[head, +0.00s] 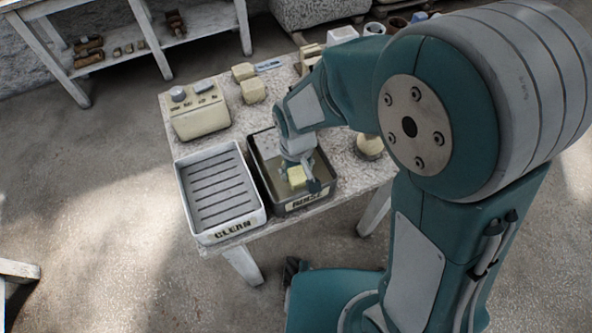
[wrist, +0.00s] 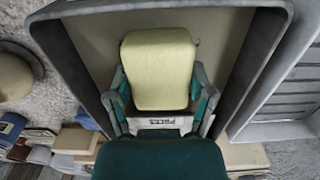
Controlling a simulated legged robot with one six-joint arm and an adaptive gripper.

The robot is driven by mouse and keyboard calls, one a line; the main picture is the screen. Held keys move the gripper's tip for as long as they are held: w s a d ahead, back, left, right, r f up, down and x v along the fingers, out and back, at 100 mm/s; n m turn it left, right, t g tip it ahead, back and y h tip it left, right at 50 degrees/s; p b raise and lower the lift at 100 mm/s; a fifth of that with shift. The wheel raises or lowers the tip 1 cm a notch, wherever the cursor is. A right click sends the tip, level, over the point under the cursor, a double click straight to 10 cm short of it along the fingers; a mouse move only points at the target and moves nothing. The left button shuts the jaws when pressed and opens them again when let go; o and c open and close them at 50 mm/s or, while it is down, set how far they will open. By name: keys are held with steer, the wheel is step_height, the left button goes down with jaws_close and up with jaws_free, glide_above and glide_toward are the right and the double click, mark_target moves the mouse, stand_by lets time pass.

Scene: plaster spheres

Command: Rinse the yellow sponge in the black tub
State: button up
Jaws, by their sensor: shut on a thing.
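The yellow sponge (head: 296,176) is a pale block held in my gripper (head: 300,178), inside the outline of the black tub (head: 285,209), which has a RINSE label on its front. In the wrist view the sponge (wrist: 159,65) sits between the two teal fingers of my gripper (wrist: 160,80), which are shut on its sides. The tub's dark rim (wrist: 72,62) surrounds the sponge there, with a beige-brown surface beneath. I cannot tell whether the sponge touches that surface or hangs above it.
A white tray (head: 250,222) labelled CLEAN, with a slatted floor, stands directly left of the tub. A beige box with knobs (head: 197,118) and pale blocks (head: 253,90) stand behind. A rounded pale object (head: 370,145) is right of the tub. The table's front edge is close.

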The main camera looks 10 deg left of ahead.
steer(key=shift+r, duration=2.85)
